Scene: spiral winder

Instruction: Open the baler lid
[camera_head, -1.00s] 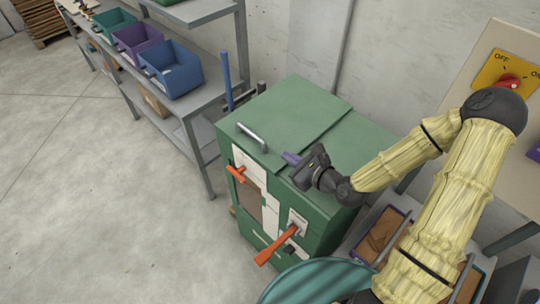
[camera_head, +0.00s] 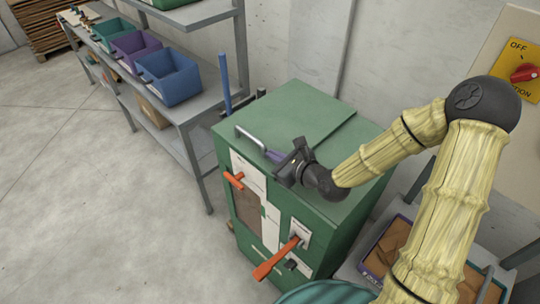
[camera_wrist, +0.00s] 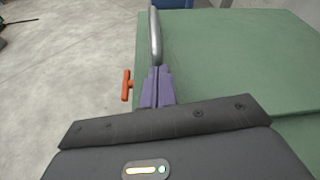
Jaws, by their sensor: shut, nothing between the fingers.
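The baler is a green box-shaped machine (camera_head: 335,238) with a flat green lid (camera_head: 300,112) on top, lying flat. A silver bar handle (camera_head: 250,138) stands near the lid's left front edge. It also shows in the wrist view (camera_wrist: 155,38). My gripper (camera_head: 274,156) has purple fingers and is shut and empty. Its fingertips are just right of the handle in the head view. In the wrist view the fingertips (camera_wrist: 158,70) point at the near end of the handle; I cannot tell whether they touch it.
Orange levers (camera_head: 276,260) (camera_head: 234,180) stick out from the baler's front. A grey shelf (camera_head: 190,108) with a blue bin (camera_head: 170,76) and other bins stands to the left. A panel with a red switch (camera_head: 525,73) is at right. The floor at left is clear.

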